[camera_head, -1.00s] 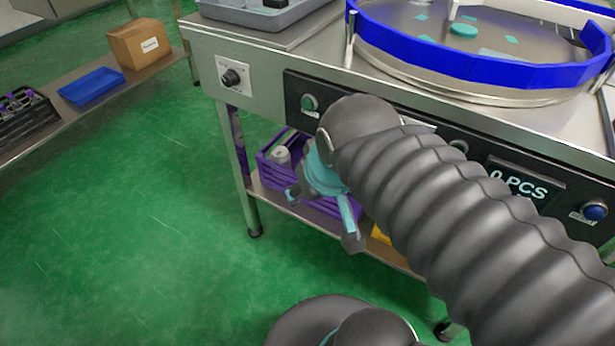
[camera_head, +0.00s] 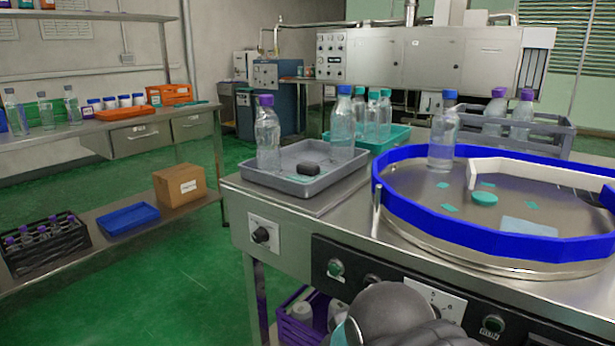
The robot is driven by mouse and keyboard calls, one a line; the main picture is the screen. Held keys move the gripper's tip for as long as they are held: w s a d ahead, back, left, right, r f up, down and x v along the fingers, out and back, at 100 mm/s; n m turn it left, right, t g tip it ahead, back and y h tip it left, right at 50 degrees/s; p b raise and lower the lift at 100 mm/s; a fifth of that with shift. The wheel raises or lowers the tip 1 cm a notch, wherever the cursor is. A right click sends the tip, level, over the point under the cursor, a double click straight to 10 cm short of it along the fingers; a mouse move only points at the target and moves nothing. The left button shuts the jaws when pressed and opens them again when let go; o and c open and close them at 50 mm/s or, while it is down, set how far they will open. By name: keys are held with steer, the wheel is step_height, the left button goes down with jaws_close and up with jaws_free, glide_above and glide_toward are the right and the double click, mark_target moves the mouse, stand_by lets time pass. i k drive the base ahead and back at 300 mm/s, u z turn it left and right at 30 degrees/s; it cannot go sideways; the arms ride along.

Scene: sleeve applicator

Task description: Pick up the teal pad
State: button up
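A round, thick teal pad (camera_head: 484,198) lies flat on the steel disc of the turntable (camera_head: 437,230), inside its blue rim. Flat teal scraps (camera_head: 449,208) and a pale blue sheet (camera_head: 527,227) lie around it. Nothing touches the pad from above. My dark arm shows at the bottom edge, in front of the machine and well apart from the pad. My gripper's fingers are below the picture.
A blue-capped bottle (camera_head: 442,130) and a white curved guide (camera_head: 530,168) stand on the turntable. The blue rim surrounds it. A grey crate (camera_head: 560,140) stands behind.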

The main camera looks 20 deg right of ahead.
mark_target(306, 172)
steer(key=z, duration=0.15)
steer(key=k, duration=0.85)
steer(key=z, duration=0.4)
steer(key=i, duration=0.5)
